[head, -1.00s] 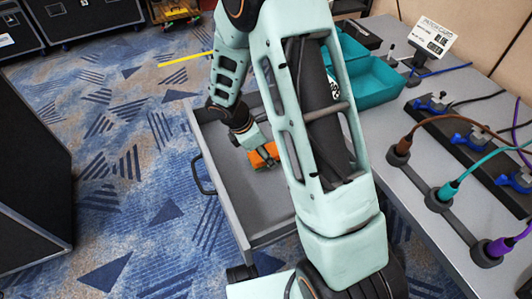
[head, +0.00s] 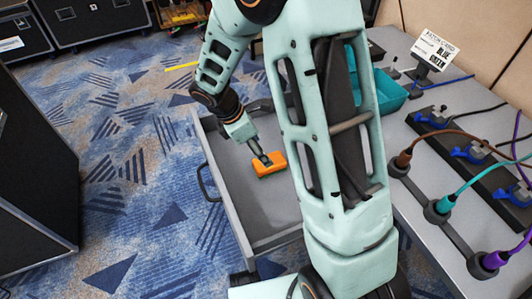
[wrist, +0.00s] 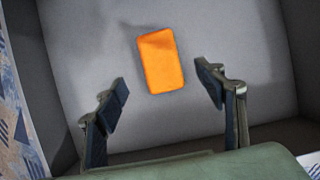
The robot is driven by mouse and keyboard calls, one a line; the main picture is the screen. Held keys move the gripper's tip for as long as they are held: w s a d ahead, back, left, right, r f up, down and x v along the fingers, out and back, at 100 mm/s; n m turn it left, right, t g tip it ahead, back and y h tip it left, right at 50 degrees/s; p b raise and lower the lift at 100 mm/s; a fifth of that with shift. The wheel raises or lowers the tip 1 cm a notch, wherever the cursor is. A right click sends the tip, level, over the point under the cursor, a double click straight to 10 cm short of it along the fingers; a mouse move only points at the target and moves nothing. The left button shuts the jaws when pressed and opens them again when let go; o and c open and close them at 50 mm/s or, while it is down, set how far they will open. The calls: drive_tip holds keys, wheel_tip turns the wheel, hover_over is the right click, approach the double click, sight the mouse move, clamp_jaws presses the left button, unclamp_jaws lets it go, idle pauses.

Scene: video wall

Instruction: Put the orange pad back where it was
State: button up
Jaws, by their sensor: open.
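The orange pad (head: 269,165) lies in the open grey drawer (head: 243,213). In the wrist view the pad (wrist: 162,62) rests on the drawer floor, with its long side slightly tilted. My gripper (wrist: 162,78) is open, its fingers apart on either side of the pad and not touching it. In the head view my gripper (head: 264,157) is just above the pad, at its upper edge. My arm hides the right part of the drawer.
A teal open box (head: 390,93) and a card sign (head: 434,50) stand on the grey table to the right. Coloured cables plug into dark strips (head: 425,195) there. A black case (head: 35,170) stands at left, with open carpet between it and the drawer.

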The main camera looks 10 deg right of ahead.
drive_tip(key=v, duration=0.3)
idle(0.5)
